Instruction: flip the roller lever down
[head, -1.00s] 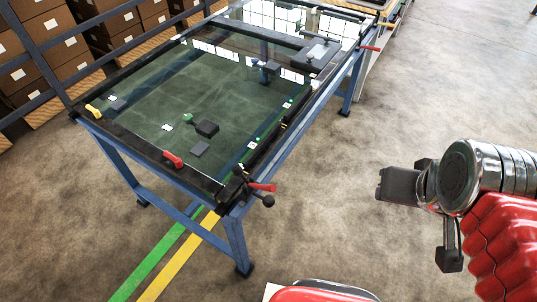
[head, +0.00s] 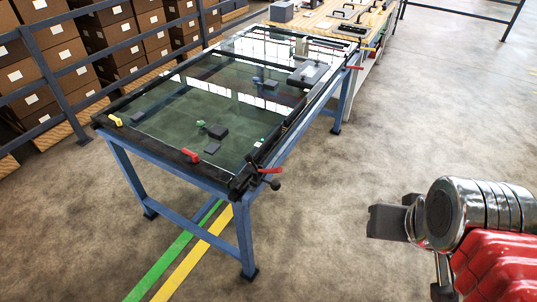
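A trolley with a dark glass top (head: 175,115) and a blue frame stands left of centre. At its near right corner is a red handle (head: 270,171) with a black ball-ended lever (head: 276,185) beside it. A red lever (head: 191,155) sits on the near edge and a yellow lever (head: 115,120) at the left corner. Another red handle (head: 354,68) shows at the far right. I cannot tell which of these is the roller lever. My gripper (head: 384,222) is at the right, well apart from the trolley; its fingers are seen edge-on, so its opening is unclear.
A blue railing (head: 62,95) and shelves of brown boxes (head: 105,45) stand behind the trolley on the left. A wooden bench (head: 335,20) with black handles is at the back. Concrete floor lies clear between my gripper and the trolley.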

